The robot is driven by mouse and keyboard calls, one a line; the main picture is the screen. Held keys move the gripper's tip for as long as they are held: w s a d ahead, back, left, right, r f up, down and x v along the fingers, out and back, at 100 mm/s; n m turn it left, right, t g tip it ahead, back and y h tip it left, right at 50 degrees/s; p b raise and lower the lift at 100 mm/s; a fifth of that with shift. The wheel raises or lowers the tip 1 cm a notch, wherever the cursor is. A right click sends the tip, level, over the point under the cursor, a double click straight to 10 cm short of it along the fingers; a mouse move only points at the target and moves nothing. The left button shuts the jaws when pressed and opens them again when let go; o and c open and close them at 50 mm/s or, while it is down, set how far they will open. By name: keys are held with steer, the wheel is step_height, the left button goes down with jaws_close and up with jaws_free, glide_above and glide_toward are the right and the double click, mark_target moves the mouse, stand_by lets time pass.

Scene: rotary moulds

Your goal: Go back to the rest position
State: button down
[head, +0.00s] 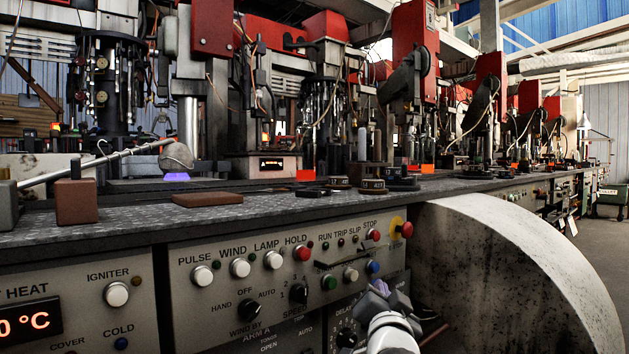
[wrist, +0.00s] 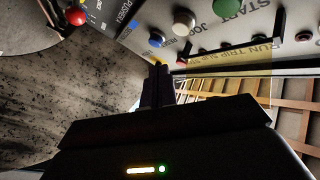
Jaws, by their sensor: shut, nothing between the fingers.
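My gripper (head: 380,288) is low in the head view, in front of the control panel (head: 215,325), just below the blue button (head: 373,267). In the wrist view its dark fingers (wrist: 159,82) are together, with nothing between them. The fingertips point toward the panel face, near the blue button (wrist: 157,40). I cannot tell whether they touch the panel. The white wrist hides part of the lower panel in the head view.
A red stop button (head: 406,229) on a yellow plate sits above right of my gripper. A big pale curved drum (head: 500,275) stands close to the right. The bench top (head: 240,212) above the panel holds a brown block (head: 76,201) and dark moulds (head: 373,186).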

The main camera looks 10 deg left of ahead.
steer(key=s+d+f+n+g+h, duration=0.15)
steer(key=s+d+f+g, duration=0.35)
steer(key=s, duration=0.5)
steer(key=s+d+f+n+g, duration=0.35)
steer(key=s+d+f, duration=0.35)
steer(key=s, duration=0.4)
steer(key=s+d+f+n+g+h, duration=0.1)
steer(key=s+d+f+g, duration=0.35)
steer(key=s+f, duration=0.4)
steer(key=s+r+p, duration=0.3)
steer(key=r+p, duration=1)
steer(key=r, duration=0.1)
steer(key=shift+r+g+p, duration=0.2)
steer(key=shift+g+p, duration=0.1)
steer(key=shift+g, duration=0.1)
